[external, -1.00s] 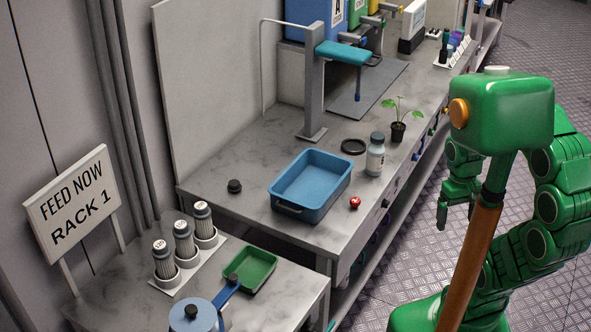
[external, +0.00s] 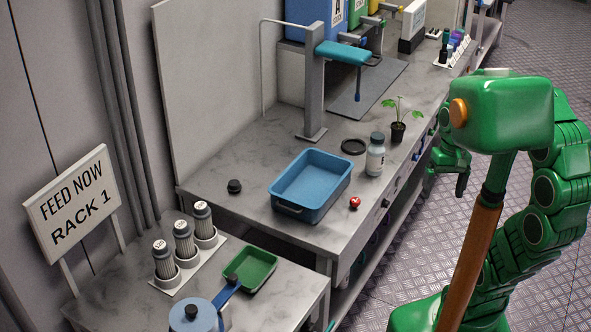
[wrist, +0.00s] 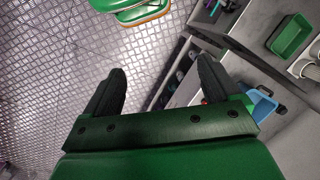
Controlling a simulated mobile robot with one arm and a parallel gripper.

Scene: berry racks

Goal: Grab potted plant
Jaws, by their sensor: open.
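The potted plant (external: 398,131) is a small green seedling in a black pot. It stands upright on the grey bench near its front edge, right of a white bottle. My gripper (external: 461,188) hangs over the floor in front of the bench, below and to the right of the plant, apart from it. In the wrist view my gripper (wrist: 160,88) shows two dark fingers spread wide with nothing between them. The plant is not visible in the wrist view.
A green tray (external: 250,269) sits on the nearer table. The metal floor (external: 530,45) beside the bench is open.

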